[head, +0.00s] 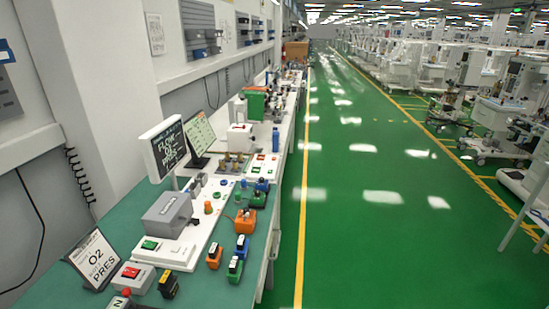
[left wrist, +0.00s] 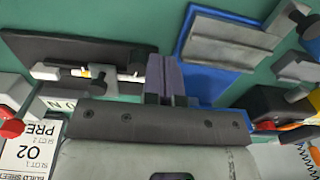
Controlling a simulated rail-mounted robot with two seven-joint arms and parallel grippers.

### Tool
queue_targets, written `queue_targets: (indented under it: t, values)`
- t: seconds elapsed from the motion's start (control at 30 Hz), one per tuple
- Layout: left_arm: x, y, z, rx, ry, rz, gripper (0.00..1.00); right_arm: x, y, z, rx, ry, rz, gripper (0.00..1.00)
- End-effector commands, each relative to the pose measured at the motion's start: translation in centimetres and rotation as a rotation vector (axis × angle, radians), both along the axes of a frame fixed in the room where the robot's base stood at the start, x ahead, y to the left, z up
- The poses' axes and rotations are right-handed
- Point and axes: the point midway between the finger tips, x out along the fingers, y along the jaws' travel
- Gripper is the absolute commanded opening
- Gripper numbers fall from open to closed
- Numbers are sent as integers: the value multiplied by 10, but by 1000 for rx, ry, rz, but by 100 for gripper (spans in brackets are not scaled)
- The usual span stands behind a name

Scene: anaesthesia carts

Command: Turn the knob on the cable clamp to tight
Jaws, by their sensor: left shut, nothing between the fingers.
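I cannot tell for sure which part is the cable clamp or its knob. In the left wrist view, a grey block (left wrist: 220,42) lies over a blue plate (left wrist: 235,14) at the upper right. A dark round knob-like part (left wrist: 298,20) is beside it at the right edge. A red knob-like part (left wrist: 12,128) is at the left edge. My left gripper (left wrist: 168,68) is shut and empty above the green bench, left of the grey block; its dark body hides what lies below. Neither gripper shows in the head view.
In the head view, a bench on the left holds a grey box (head: 167,214), a monitor (head: 164,150), an O2 card (head: 92,259), a red-switch box (head: 132,276) and several coloured blocks such as an orange one (head: 214,257). The green floor (head: 375,240) to the right is clear.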

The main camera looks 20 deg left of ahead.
Motion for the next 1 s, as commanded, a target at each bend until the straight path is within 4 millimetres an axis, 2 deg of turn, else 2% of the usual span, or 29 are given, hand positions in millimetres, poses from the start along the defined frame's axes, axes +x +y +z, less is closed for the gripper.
queue_targets:
  t: [0.03, 0.2, 0.67, 0.77, 0.87, 1.0]
  values:
    - [1, 1, 12, 2, -5, 0, 0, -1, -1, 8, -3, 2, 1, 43]
    - [2, 1, 31, 1, -9, 0, 0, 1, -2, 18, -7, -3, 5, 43]
    - [1, 0, 34, -15, -4, 22, 0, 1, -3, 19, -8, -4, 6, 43]
    - [-4, -5, 34, -69, 21, 99, 0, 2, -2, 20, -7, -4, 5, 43]
    - [-12, -13, 37, -164, 71, 246, 0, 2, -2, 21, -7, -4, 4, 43]
    - [-21, -29, 47, -333, 186, 559, 0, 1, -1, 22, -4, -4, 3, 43]
